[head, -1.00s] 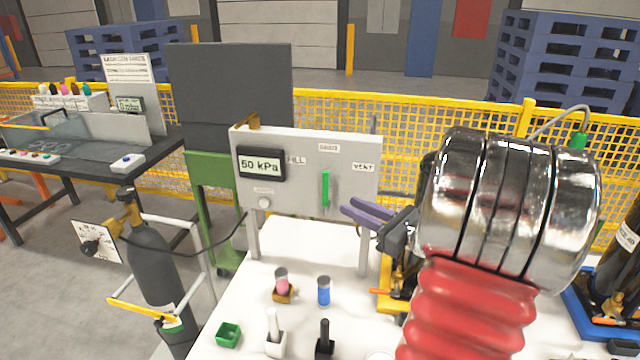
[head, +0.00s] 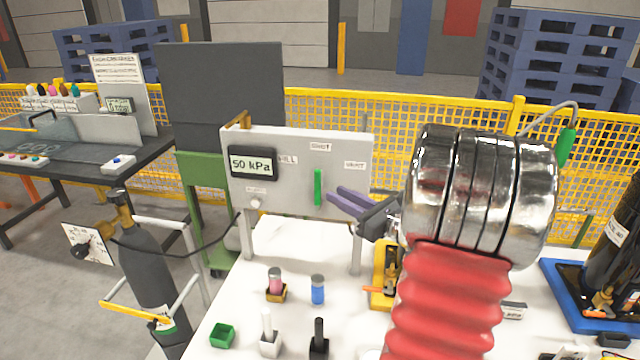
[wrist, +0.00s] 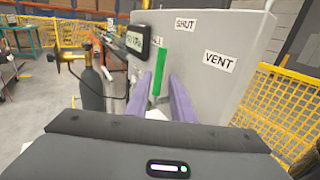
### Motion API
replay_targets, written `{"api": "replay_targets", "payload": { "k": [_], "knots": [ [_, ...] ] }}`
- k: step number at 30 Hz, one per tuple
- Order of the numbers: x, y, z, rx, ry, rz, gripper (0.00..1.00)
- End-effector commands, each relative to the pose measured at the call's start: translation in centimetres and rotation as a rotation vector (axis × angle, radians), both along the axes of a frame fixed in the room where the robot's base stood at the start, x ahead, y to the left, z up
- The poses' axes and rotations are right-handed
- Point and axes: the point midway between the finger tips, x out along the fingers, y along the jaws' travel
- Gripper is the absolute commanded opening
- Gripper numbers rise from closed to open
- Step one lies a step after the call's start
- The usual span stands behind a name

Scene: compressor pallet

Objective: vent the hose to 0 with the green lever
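The green lever (head: 318,187) stands upright on the grey panel (head: 290,195), below the SHUT label (head: 320,147). The VENT label (head: 355,165) is to its right and a FILL label to its left. The panel display (head: 252,163) reads 50 kPa. My gripper (head: 340,197) has purple fingers pointing at the panel, just right of the lever in the head view. In the wrist view the lever (wrist: 159,72) shows between the two fingers of my gripper (wrist: 163,92), which are apart. I cannot tell whether either finger touches the lever.
A dark gas cylinder (head: 147,260) with a black hose stands left of the white table (head: 290,245). The table carries a pink-topped vial (head: 275,283), a blue vial (head: 318,290) and a green box (head: 222,335). A yellow mesh fence (head: 400,125) runs behind.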

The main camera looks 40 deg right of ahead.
Motion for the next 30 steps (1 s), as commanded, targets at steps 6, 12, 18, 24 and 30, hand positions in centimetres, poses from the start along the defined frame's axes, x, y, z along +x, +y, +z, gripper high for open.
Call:
{"api": "replay_targets", "payload": {
  "k": [6,12,18,24,30],
  "knots": [
    [3.5,0.4,0.0,0.000,0.000,0.004,0.22],
    [6.5,0.6,0.0,-0.001,0.000,0.004,0.22],
    [8.4,0.6,0.0,-0.001,0.000,0.002,0.22],
    [8.8,0.6,0.0,-0.001,0.000,0.000,0.22],
    [8.8,0.6,0.0,-0.001,0.000,0.000,0.19]
  ]
}}
